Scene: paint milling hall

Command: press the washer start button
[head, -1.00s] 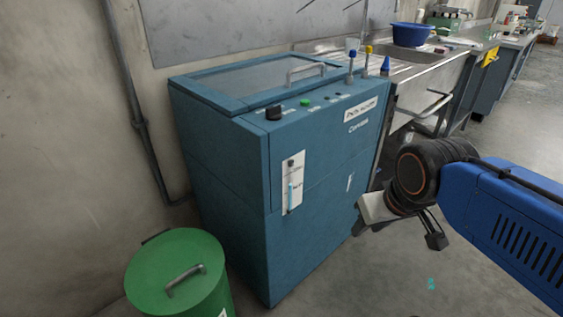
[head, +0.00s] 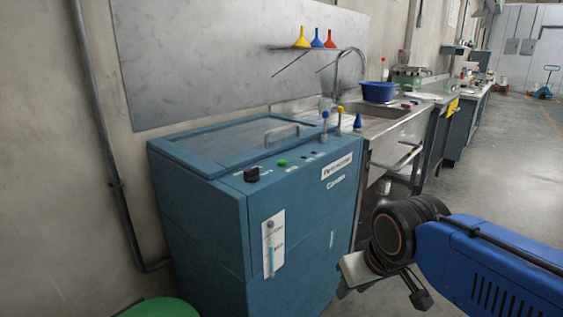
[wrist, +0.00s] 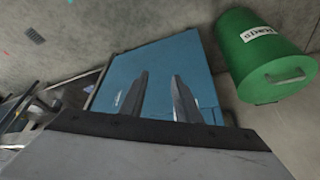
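The washer (head: 200,225) is a teal cabinet with a windowed lid and a metal handle on top, standing against the wall. On its top front strip are a green round button (head: 282,162), a black knob (head: 252,174) and smaller controls to the right; their labels are too small to read. My gripper (head: 385,290) is in front of the washer at the lower right, below the button's level and apart from it. In the wrist view the two fingers (wrist: 158,75) are spread with nothing between them, and the washer's side (wrist: 165,65) shows beyond. The button is not visible there.
A green bin (head: 160,308) stands at the washer's front left; it also shows in the wrist view (wrist: 268,60). A steel sink (head: 385,122) with a blue basin (head: 378,92) adjoins on the right. Bottles stand at the washer's right back. Open floor (head: 510,170) lies to the right.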

